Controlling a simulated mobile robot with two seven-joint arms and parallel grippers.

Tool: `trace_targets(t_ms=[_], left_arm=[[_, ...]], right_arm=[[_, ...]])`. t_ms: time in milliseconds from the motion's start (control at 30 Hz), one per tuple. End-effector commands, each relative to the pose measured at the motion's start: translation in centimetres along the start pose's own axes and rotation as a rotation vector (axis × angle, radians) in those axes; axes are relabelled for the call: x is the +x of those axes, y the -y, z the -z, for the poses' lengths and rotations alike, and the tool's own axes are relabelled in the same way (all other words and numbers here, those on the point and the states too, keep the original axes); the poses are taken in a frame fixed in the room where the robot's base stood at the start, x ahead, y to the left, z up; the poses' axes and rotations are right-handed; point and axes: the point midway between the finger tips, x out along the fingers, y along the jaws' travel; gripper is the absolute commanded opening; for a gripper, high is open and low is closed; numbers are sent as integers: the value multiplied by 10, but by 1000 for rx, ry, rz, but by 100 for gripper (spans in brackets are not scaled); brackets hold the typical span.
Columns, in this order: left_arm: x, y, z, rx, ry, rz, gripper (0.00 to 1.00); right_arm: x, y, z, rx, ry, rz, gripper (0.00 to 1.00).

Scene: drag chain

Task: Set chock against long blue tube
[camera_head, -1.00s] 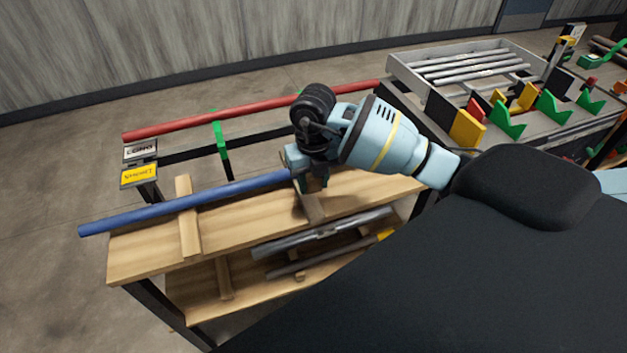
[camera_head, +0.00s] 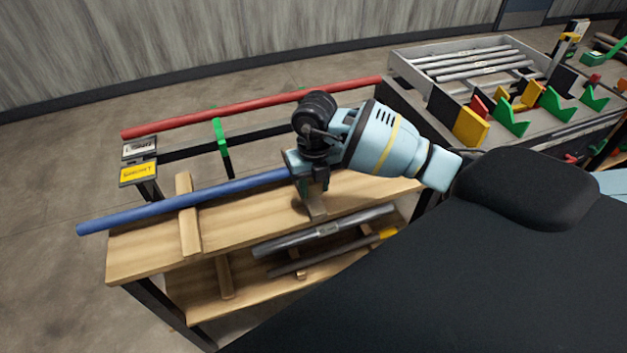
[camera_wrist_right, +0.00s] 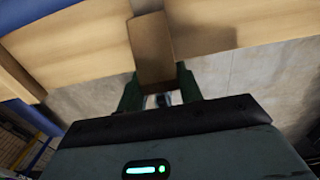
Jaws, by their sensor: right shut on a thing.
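The long blue tube (camera_head: 190,199) lies along the back of the upper wooden shelf, its left end past the shelf edge. Its right end is hidden behind my right gripper (camera_head: 318,190). A blue strip shows in the top left of the wrist view (camera_wrist_right: 28,14). My right gripper is low over the shelf, on the front side of the tube, shut on a wooden piece, apparently the chock (camera_wrist_right: 152,48). In the wrist view it sits between the dark fingers (camera_wrist_right: 158,92). I cannot tell whether the chock touches the tube. My left gripper is not in view.
A wooden cross slat (camera_head: 189,215) lies under the tube on the upper shelf (camera_head: 240,219). Grey tubes (camera_head: 325,230) lie on the lower level. A red tube (camera_head: 250,107) runs behind on a rack with green stops (camera_head: 221,137). A bench with coloured blocks (camera_head: 511,115) stands right.

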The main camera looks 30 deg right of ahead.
Motion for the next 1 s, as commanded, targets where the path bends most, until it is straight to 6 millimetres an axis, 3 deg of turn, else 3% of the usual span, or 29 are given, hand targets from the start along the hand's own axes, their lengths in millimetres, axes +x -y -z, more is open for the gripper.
trace_targets(t_ms=[600, 1000], left_arm=[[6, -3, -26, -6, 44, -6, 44], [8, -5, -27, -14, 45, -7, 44]], right_arm=[[28, 0, -17, 2, -3, 2, 14], [30, 0, -24, 0, 1, 0, 14]])
